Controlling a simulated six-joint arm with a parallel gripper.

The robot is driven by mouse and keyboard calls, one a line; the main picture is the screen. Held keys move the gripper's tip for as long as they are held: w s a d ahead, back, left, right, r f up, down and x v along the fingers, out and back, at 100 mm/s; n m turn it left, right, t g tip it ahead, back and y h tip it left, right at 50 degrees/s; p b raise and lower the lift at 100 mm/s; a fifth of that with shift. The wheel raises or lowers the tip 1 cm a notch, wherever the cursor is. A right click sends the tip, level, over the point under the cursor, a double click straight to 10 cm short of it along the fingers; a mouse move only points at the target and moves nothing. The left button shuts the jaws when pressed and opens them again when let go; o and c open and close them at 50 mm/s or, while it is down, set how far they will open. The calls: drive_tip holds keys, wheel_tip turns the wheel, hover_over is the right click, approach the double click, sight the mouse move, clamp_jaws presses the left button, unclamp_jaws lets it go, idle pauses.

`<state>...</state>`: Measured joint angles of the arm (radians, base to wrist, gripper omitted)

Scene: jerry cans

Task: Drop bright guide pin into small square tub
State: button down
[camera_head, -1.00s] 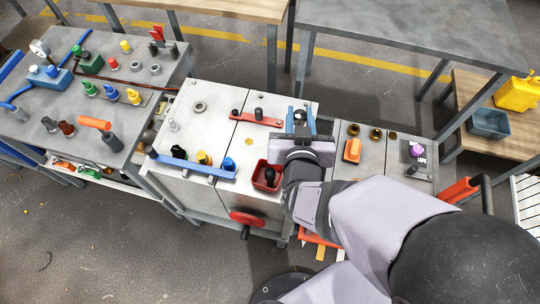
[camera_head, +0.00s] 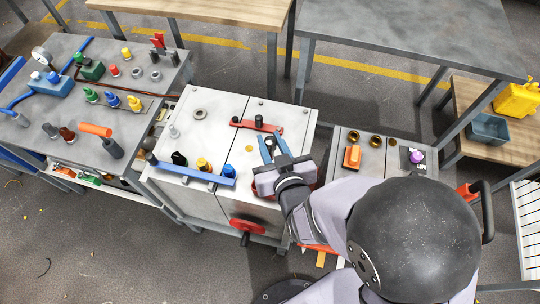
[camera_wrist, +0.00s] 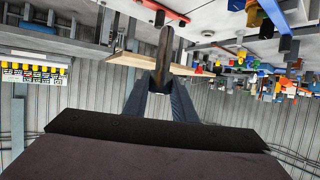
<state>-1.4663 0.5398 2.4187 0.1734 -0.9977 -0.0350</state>
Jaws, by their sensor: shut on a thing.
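My gripper (camera_head: 273,143) is over the front right of the white-topped cabinet, its two blue fingers pointing away from my body. In the wrist view the fingers (camera_wrist: 162,92) close on a slim metallic pin (camera_wrist: 165,50), which sticks out past their tips. It looks dull grey-brown there; in the head view the pin is too small to make out clearly. The small red square tub stood on the cabinet's front edge in the earlier head view, with a dark knob-like thing in it. My gripper and wrist now cover most or all of it.
A blue rail (camera_head: 193,170) with dark, yellow and blue pieces lies left of my gripper. A red bar (camera_head: 257,127) with dark posts lies beyond it. A grey-blue bin (camera_head: 488,128) is on the wooden shelf at right. The cabinet's middle left (camera_head: 205,135) is fairly clear.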

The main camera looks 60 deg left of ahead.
sight(272, 152)
drive_tip(key=shift+f, duration=1.75)
drive_tip(key=shift+f, duration=0.1)
drive_tip(key=shift+f+p, duration=0.4)
drive_tip(key=shift+f, duration=1.35)
drive_tip(key=shift+f, duration=0.1)
drive_tip(key=shift+f+b, duration=0.35)
drive_tip(key=shift+b, duration=0.15)
drive_tip(key=shift+f, duration=0.2)
